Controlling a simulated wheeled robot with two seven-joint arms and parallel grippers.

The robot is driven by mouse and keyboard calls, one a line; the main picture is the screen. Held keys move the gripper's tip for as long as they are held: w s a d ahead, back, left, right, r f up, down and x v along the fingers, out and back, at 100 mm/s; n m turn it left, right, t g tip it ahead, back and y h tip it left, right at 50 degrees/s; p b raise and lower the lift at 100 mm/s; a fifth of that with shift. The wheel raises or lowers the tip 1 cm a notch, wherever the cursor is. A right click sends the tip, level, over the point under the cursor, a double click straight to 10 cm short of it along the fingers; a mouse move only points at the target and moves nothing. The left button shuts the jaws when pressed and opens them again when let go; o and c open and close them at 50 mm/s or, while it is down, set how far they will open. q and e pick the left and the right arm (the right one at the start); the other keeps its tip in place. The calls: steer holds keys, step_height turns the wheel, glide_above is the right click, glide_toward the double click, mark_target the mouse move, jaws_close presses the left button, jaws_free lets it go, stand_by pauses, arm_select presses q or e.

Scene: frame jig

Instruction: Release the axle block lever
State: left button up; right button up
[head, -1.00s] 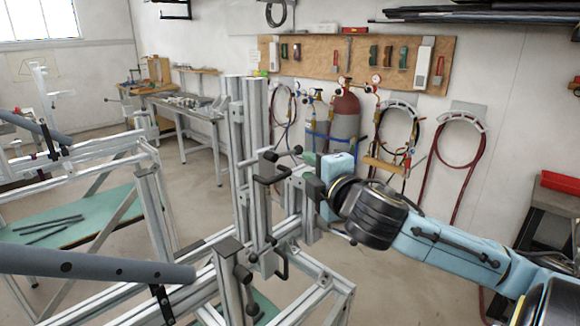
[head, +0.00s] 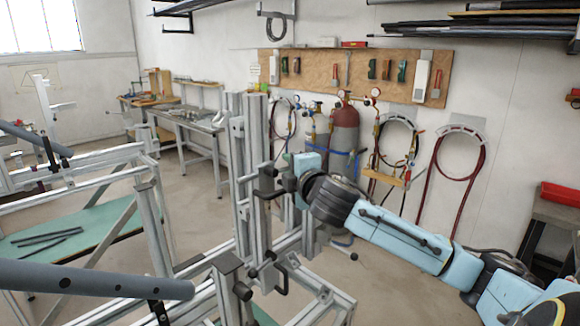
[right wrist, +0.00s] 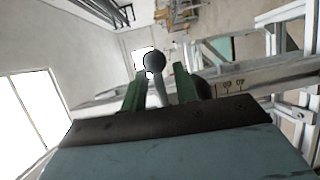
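My right gripper (head: 290,161) is at the upper part of the upright aluminium jig post in the head view, beside dark clamp parts. In the right wrist view its two green fingers (right wrist: 158,92) stand on either side of a lever (right wrist: 153,62) with a dark ball knob and a pale stem. The fingers look apart, with gaps beside the stem. The knob rises beyond the fingertips. A dark block (right wrist: 203,87) sits just right of the fingers, by a rail with a number scale. The lever's base is hidden behind the gripper. My left gripper is not in view.
The aluminium jig (head: 243,140) has posts and rails close around my right gripper. A second ball-ended lever (head: 353,257) sticks out lower down. A grey tube (head: 95,280) crosses the lower left. Gas cylinders (head: 344,140) stand behind. Open floor lies right of the jig.

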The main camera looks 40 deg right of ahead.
steer(key=shift+c, duration=0.2)
jaws_close()
stand_by(0.3)
